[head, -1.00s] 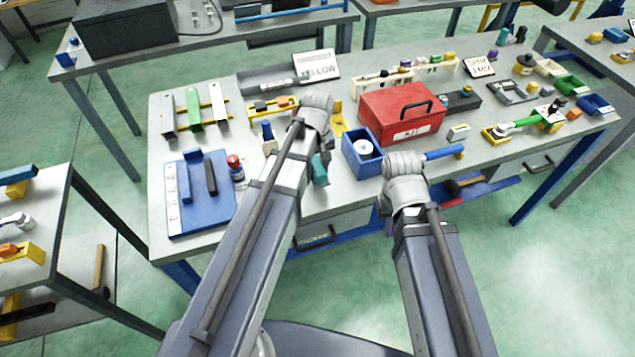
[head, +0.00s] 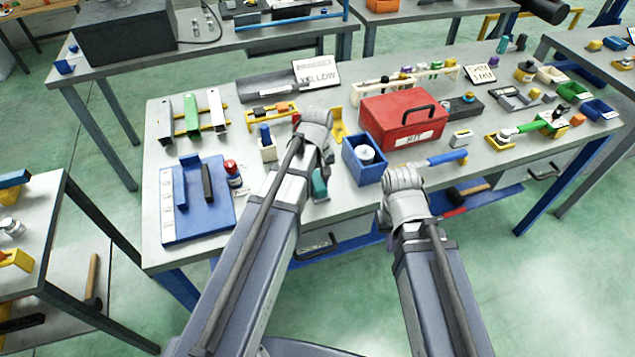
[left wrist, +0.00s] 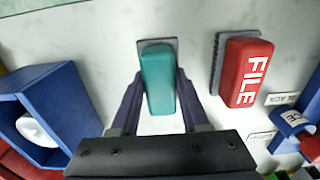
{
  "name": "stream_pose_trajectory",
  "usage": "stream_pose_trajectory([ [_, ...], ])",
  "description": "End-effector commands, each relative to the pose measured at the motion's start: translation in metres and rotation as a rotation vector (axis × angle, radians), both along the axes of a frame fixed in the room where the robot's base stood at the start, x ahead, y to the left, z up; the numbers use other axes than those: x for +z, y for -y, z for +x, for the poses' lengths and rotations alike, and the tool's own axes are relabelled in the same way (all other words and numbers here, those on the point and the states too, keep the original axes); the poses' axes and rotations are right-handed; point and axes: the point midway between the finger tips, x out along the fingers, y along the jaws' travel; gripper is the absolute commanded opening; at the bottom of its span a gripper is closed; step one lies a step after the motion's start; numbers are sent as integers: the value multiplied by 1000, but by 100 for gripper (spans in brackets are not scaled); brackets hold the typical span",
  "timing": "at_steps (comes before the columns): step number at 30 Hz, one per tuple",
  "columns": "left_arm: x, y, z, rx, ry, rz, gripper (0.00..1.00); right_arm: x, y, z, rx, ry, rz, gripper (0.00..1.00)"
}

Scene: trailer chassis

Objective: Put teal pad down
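The teal pad (left wrist: 158,82), a teal block with a dark grey layer showing at its far end, is between the two fingers of my left gripper (left wrist: 160,88). Both fingers lie against its long sides, so the gripper looks shut on it. In the head view the teal pad (head: 319,183) shows beside my left wrist, near the front edge of the grey workbench (head: 272,200). Whether it touches the bench top I cannot tell. My right arm's wrist is over the bench's front edge. Its fingers are hidden.
A red pad marked FILE (left wrist: 246,70) lies just right of the teal pad in the left wrist view. A blue bin (left wrist: 62,105) stands at left there. The head view shows a red box (head: 403,118), a blue board (head: 215,222) and a blue-handled tool (head: 447,158).

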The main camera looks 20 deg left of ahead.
Motion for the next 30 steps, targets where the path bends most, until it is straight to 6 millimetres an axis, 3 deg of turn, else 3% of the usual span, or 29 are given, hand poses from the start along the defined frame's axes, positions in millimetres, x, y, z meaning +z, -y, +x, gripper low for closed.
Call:
stream_pose_trajectory([
  [7, 0, 0, 0, 0, -1, -1, 74, 0, 0, 0, 0, 0, 0, 0],
  [20, 8, 0, 0, 0, -1, -1, 74, 8, 0, 0, 0, 0, 0, 0],
  [30, 47, 0, 0, 0, -1, -1, 74, 47, 0, 0, 0, 0, 0, 0],
])
